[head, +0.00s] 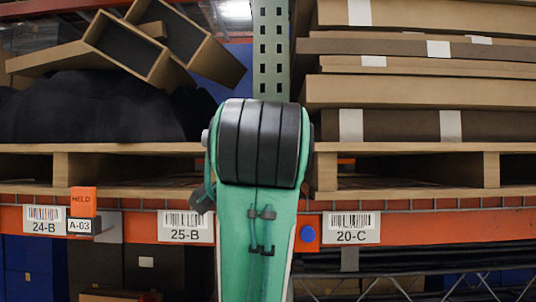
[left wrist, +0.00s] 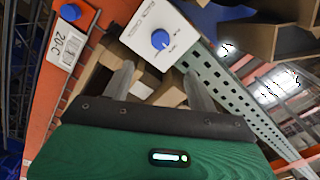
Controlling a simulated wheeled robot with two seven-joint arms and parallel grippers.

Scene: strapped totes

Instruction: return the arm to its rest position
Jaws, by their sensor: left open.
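A green arm of mine with a black ribbed joint stands in the middle of the head view, in front of the shelf post. Its gripper does not show there. In the left wrist view my left gripper (left wrist: 158,71) is open, with its two grey fingers apart and nothing held between them. A white panel with a blue dial (left wrist: 160,39) is just beyond the fingertips, apart from them as far as I can tell. In the head view this panel is not visible. My right gripper is in neither view.
An orange shelf beam (head: 443,225) crosses behind the arm, with a blue button (head: 308,234), a 20-C label (head: 352,228) and an orange HELD tag (head: 83,201). A green perforated post (head: 271,50) rises behind. Pallets (head: 420,167) with flat cartons (head: 420,93) sit right; open boxes (head: 125,48) left.

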